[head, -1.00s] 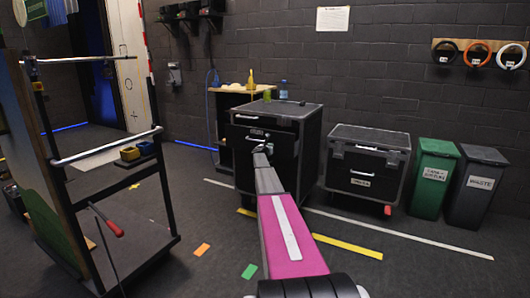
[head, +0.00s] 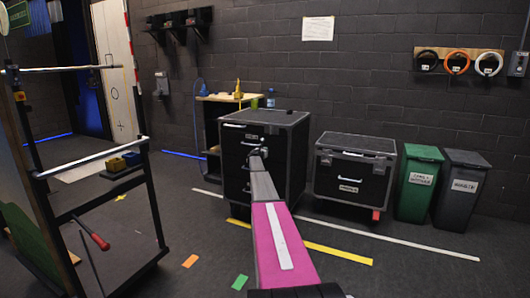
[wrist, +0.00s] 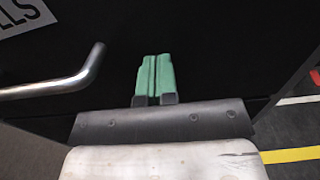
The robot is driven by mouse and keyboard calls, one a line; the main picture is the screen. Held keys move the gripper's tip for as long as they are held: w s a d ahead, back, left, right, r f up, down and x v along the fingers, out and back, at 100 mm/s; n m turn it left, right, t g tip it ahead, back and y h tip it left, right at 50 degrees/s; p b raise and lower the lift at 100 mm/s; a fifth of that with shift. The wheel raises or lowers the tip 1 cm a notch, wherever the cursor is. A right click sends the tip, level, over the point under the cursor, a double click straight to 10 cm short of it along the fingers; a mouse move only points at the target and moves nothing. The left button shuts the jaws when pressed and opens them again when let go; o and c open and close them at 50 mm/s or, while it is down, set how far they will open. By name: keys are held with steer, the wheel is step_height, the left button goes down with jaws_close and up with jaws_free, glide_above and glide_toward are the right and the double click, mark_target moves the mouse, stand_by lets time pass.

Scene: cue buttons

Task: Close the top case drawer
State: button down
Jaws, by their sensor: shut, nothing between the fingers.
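The black drawer case (head: 297,150) stands in the middle of the head view. Its top drawer (head: 236,132) has a silver handle and a small label; how far it stands out from the case I cannot tell. My gripper (head: 261,148) is at the case front, right of the handles, and my arm hides part of the front. In the wrist view my gripper (wrist: 155,60) shows two green fingers, shut together and empty, against a black front. A metal handle (wrist: 55,88) is left of the fingers, apart from them. I cannot tell whether the fingertips touch the front.
A second black case (head: 352,170) stands to the right, then a green bin (head: 418,185) and a dark bin (head: 460,192). A wooden-topped shelf (head: 215,97) is behind left. A framed cart (head: 95,165) stands at the left. Taped floor in front is mostly clear.

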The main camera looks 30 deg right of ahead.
steer(key=shift+w+d+r, duration=0.15)
steer(key=shift+w+d, duration=0.15)
steer(key=shift+d, duration=0.05)
steer(key=s+a+f+m+g+y, duration=0.3)
steer(key=s+a+m, duration=0.5)
steer(key=s+a, duration=1.1)
steer(key=s+a+f+m+g+y, duration=0.4)
steer(key=s+a+m, duration=0.5)
steer(key=s+a, duration=1.1)
steer(key=s+a+f+m+g+y, duration=0.4)
steer(key=s+a+f+m+y, duration=0.3)
steer(key=s+a, duration=1.2)
steer(key=s+m, duration=0.1)
steer(key=s, duration=1.2)
steer(key=shift+s+a+f+m, duration=0.15)
steer(key=shift+s+f+m, duration=0.05)
steer(key=shift+f+m, duration=0.1)
